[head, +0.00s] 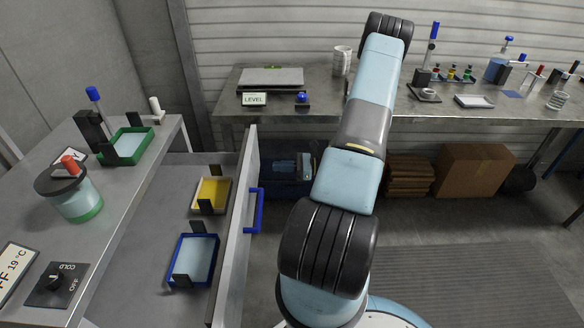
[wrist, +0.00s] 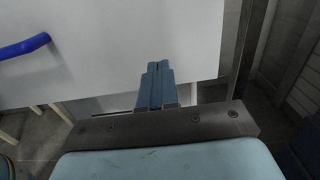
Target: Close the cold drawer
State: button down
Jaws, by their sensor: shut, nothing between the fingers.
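The cold drawer (head: 150,225) stands pulled out of the grey cabinet on the left in the head view. Its upright white front panel (head: 236,235) carries a blue bar handle (head: 255,210) on the outer side. A yellow tray (head: 224,194) and a blue-rimmed tray (head: 212,262) lie inside it. In the wrist view, my gripper (wrist: 159,70) is shut and empty, with its fingertips over the white front panel (wrist: 110,60). The blue handle (wrist: 22,47) is to its left, apart from the fingers. I cannot tell whether the fingertips touch the panel.
A long workbench (head: 420,110) with bottles runs along the back wall. A cardboard box (head: 473,172) sits beneath it. Open floor (head: 470,280) lies at right.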

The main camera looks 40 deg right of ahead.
aim_at(256, 166)
jog(key=shift+x, duration=2.8)
jog(key=shift+a, duration=0.15)
jog(key=shift+w, duration=0.15)
